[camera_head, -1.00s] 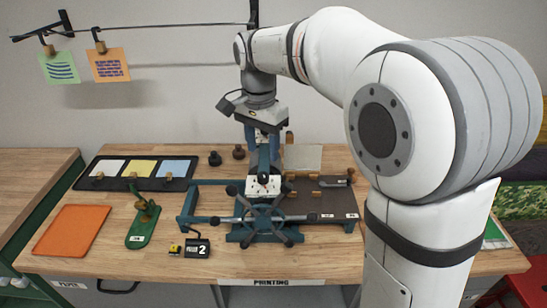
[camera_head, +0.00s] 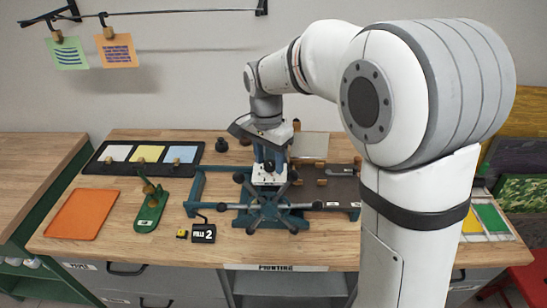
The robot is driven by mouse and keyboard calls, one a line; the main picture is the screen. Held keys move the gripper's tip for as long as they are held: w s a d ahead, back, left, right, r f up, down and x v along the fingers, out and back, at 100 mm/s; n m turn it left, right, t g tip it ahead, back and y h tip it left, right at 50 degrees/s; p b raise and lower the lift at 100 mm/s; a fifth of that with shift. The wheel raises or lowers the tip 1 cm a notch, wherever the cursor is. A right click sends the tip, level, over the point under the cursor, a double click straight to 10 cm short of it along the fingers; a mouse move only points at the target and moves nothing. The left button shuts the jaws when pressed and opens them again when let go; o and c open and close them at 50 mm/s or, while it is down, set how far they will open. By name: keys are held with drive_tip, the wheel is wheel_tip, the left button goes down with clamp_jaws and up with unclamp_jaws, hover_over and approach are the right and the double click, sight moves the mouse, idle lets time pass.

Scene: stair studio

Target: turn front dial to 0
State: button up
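The teal press (camera_head: 196,190) stands in the middle of the wooden bench, with a large spoked wheel (camera_head: 268,207) at its front. A white plate (camera_head: 262,179) with a small dark dial (camera_head: 269,167) sits on the press just above the wheel. I take this for the front dial; its marks are too small to read. My gripper (camera_head: 268,150) points down over the press, directly above the dial and white plate. Its fingertips blend with the dark press parts, so I cannot tell their opening or whether they touch the dial.
A black counter reading 2 (camera_head: 203,233) and a small yellow block (camera_head: 182,233) lie left of the wheel. A green stand (camera_head: 148,213), an orange mat (camera_head: 80,214) and a black tray (camera_head: 183,170) of coloured pads are further left.

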sight(268, 162)
drive_tip(key=c, duration=0.9)
drive_tip(key=shift+d+f, duration=0.1)
drive_tip(key=shift+d, duration=0.2)
drive_tip(key=shift+w+a, duration=0.1)
drive_tip(key=shift+a, duration=0.2)
idle(0.3)
drive_tip(key=o, duration=1)
drive_tip(key=shift+s, duration=0.2)
drive_tip(key=shift+c, duration=0.2)
drive_tip(key=shift+r, duration=0.2)
wheel_tip(268, 162, up, 8)
drive_tip(key=shift+w+a+f+b, duration=0.15)
drive_tip(key=shift+f+b, duration=0.05)
drive_tip(key=shift+b, duration=0.3)
